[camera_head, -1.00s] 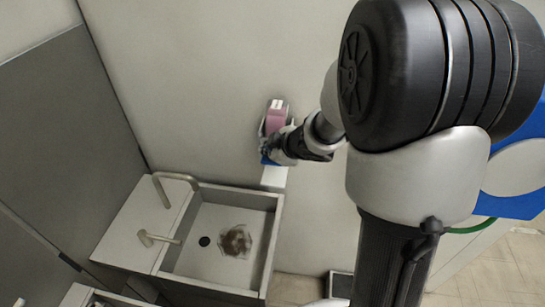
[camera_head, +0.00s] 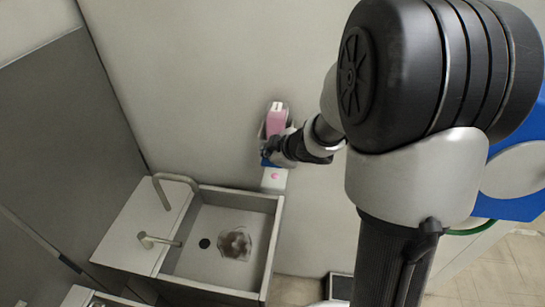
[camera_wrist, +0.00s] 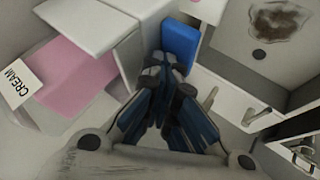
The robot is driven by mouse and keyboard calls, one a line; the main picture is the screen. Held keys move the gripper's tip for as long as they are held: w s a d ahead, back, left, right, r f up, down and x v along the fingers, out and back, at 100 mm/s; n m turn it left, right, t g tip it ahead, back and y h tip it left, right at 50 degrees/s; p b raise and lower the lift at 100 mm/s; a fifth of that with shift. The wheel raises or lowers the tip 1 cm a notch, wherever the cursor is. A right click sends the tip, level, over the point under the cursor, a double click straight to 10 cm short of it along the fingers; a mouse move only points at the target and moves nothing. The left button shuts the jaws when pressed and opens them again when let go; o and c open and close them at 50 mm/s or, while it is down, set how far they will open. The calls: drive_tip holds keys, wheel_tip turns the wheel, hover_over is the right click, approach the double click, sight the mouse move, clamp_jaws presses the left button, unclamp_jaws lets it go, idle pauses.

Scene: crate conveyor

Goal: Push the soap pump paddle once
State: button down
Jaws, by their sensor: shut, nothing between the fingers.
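The soap pump (camera_head: 278,118) is mounted on the wall, with a pink soap pack in it. In the wrist view the pink pack (camera_wrist: 75,78) carries a label reading "CREAM". The pump's blue paddle (camera_wrist: 180,43) is below the white housing; in the head view it is mostly hidden behind my gripper (camera_head: 276,152). In the wrist view my gripper (camera_wrist: 166,72) is shut and empty, its fingertips right at the blue paddle. I cannot tell whether they touch it. A pink spot (camera_head: 274,177) lies on the white plate (camera_head: 275,186) under the pump.
A sink (camera_head: 240,200) with a brown stain (camera_head: 235,243) and a dark drain stands at the lower left. A tap (camera_head: 175,178) and a lever (camera_head: 158,240) are at its left side. The wall left of the pump is clear.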

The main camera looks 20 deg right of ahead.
drive_tip(key=shift+r+p, duration=0.8)
drive_tip(key=shift+r, duration=0.15)
wheel_tip(320, 180, up, 5)
drive_tip(key=p, duration=0.5)
idle(0.5)
